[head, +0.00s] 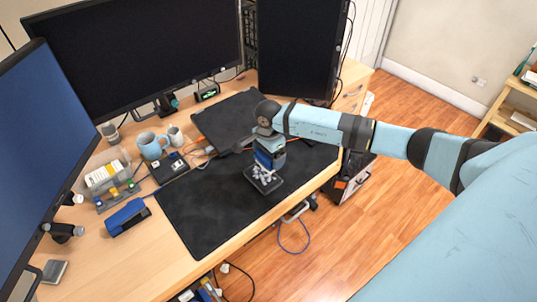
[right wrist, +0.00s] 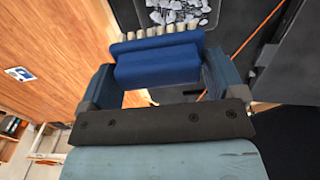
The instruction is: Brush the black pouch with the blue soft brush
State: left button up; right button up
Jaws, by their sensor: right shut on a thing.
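In the head view the brush (head: 264,159) is partly hidden by the gripper. My left gripper is not in view.
A small black tray (head: 249,181) with grey-white pieces sits on the desk mat (head: 205,215), just below the brush. Mugs (head: 151,145), a blue object (head: 126,216) and a clear organiser (head: 112,192) stand at left. Monitors line the back. The mat's left part is clear.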

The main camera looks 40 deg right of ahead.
notch_tip(320, 180, down, 8)
jog(key=b, duration=0.6)
jog(key=shift+r, duration=0.1)
jog(key=w, duration=0.1)
jog(key=w+b, duration=0.2)
jog(key=shift+w+a+r, duration=0.1)
jog(key=shift+w+r, duration=0.15)
jog(key=shift+w, duration=0.1)
jog(key=shift+w+b, duration=0.65)
jog(key=shift+w+a+r, duration=0.1)
jog(key=shift+w+r, duration=0.1)
jog(key=shift+w, duration=0.1)
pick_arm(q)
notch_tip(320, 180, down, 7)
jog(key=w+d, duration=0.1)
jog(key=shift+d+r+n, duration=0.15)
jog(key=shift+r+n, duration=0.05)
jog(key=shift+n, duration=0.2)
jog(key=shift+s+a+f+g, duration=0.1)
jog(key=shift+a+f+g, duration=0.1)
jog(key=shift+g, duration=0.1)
pick_arm(e)
jog(key=shift+s+p, duration=0.6)
jog(key=shift+s, duration=0.8)
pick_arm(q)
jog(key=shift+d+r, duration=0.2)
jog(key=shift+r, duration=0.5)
